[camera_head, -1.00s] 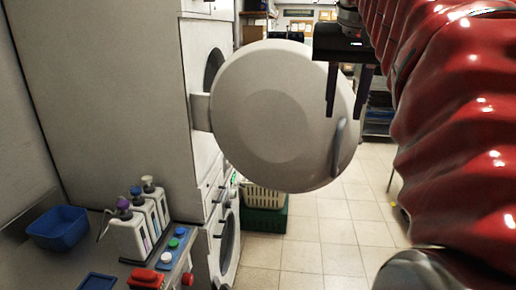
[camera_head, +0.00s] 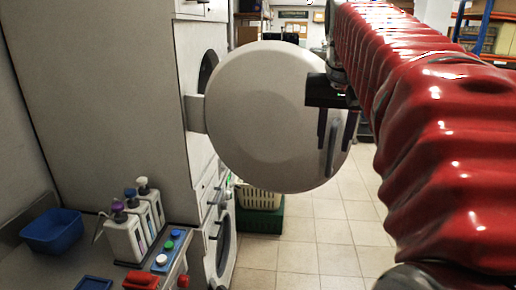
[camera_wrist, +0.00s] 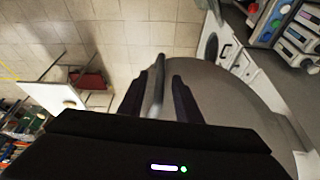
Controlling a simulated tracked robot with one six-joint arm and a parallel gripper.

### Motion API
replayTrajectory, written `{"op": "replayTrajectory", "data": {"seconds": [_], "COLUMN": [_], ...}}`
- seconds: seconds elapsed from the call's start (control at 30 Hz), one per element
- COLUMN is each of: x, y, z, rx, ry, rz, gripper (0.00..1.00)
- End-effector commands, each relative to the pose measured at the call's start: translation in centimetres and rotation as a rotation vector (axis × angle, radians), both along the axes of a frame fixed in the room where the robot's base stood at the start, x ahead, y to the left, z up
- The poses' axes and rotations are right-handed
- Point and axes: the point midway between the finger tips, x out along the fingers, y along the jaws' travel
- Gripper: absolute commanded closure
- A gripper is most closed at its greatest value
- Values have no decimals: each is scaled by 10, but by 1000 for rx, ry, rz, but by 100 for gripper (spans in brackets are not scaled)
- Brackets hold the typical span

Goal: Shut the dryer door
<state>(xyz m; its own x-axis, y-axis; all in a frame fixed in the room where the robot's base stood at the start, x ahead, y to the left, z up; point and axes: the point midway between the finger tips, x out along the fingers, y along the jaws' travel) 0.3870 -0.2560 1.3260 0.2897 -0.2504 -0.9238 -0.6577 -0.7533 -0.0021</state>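The round white dryer door (camera_head: 262,120) stands wide open in the head view, swung out from the dryer (camera_head: 203,90) on its hinge at the left. The door's grey handle bar (camera_head: 333,145) is near its right edge. My gripper (camera_head: 335,140) is at the handle, fingers pointing down and apart. In the wrist view, the handle (camera_wrist: 158,85) lies between the two open fingers of my gripper (camera_wrist: 158,95), with a gap on both sides. The door (camera_wrist: 230,100) fills the right of that view.
Pump bottles (camera_head: 135,225) and a blue bin (camera_head: 53,230) stand on the counter at the lower left. A basket on a green crate (camera_head: 262,213) sits on the floor behind the door. Tiled floor (camera_head: 320,235) is clear at the right.

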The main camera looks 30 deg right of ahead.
Motion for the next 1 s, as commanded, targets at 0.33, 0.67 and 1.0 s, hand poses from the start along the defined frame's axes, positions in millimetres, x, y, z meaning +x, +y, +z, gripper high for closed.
{"op": "replayTrajectory", "data": {"seconds": [0.33,0.67,1.0], "x": [12,14,13], "y": [-11,-13,-13], "z": [-41,-45,-45], "rx": [1,0,0], "ry": [2,0,0], "rz": [-1,-2,-3], "gripper": [69,69,90]}}
